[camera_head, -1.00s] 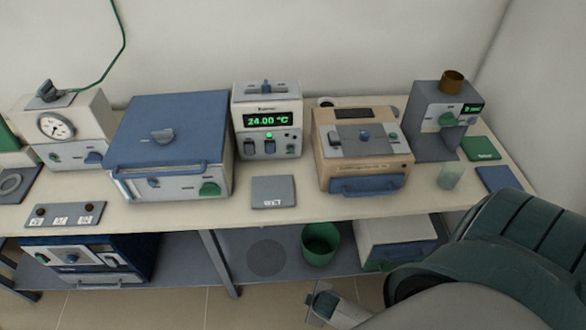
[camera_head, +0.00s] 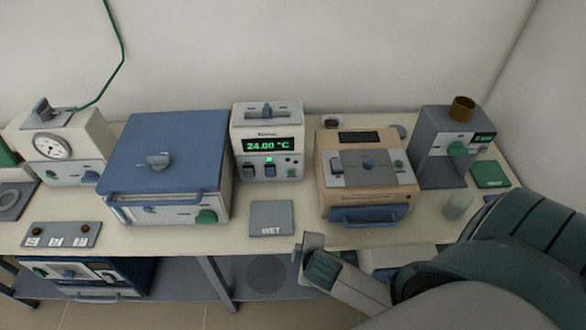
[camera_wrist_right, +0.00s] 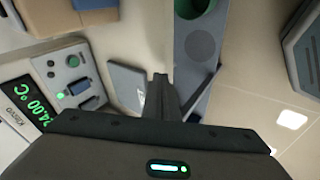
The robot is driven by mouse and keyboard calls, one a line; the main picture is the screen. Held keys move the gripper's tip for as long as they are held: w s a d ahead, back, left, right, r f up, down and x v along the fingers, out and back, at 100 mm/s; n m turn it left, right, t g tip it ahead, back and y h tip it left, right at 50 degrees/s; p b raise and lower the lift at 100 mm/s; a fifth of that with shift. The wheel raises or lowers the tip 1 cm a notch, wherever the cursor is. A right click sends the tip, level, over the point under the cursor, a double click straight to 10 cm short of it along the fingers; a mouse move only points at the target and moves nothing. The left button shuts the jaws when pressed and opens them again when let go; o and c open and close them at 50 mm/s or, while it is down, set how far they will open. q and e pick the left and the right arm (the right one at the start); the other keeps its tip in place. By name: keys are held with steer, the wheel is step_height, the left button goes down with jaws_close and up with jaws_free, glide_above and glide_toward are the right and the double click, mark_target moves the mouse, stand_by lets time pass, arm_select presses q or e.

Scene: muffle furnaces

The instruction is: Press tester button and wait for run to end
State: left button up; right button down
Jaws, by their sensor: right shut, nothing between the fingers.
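The likely tester is a grey device (camera_head: 430,152) at the right end of the bench. It has a green round button or knob (camera_head: 457,149), a small green-lit display (camera_head: 484,138) too small to read and a brown cup (camera_head: 462,108) on top. My right gripper (camera_head: 308,248) is shut and empty at the bench's front edge, just right of the grey WET pad (camera_head: 271,219), left of and well apart from the tester. Its closed fingers show in the right wrist view (camera_wrist_right: 160,85), where the tester is not clearly seen. My left gripper is not in view.
A controller (camera_head: 268,165) reads 24.00 °C. Left of it stands a blue-topped furnace (camera_head: 165,140); right of it, a tan device (camera_head: 335,200). A clear beaker (camera_head: 458,204) and a green pad (camera_head: 490,174) are near the tester. My right arm covers the bench's front right.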

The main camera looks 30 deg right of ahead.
mark_target(292, 173)
steer(key=w+d+n+t, duration=0.1)
steer(key=w+d+n, duration=0.1)
steer(key=w, duration=0.2)
steer(key=w+d+r+n+t, duration=0.1)
steer(key=w+d+n, duration=0.1)
steer(key=w+n, duration=0.1)
steer(key=w+d+n+t, duration=0.1)
steer(key=w+d+n, duration=0.1)
steer(key=w, duration=0.3)
steer(key=shift+d+r+n+t+h, duration=0.1)
steer(key=shift+r+n+t+h, duration=0.25)
steer(key=shift+n, duration=0.25)
steer(key=shift+r, duration=0.15)
steer(key=shift+w+d, duration=0.45)
steer(key=shift+w, duration=0.35)
steer(key=w+d, duration=0.1)
steer(key=w+d+b, duration=0.1)
steer(key=w, duration=0.2)
steer(key=shift+w+d+b, duration=0.4)
steer(key=shift+w+d, duration=0.4)
steer(key=shift+w, duration=0.2)
steer(key=shift+w+d, duration=0.1)
steer(key=shift+w+d, duration=0.1)
steer(key=shift+w, duration=0.1)
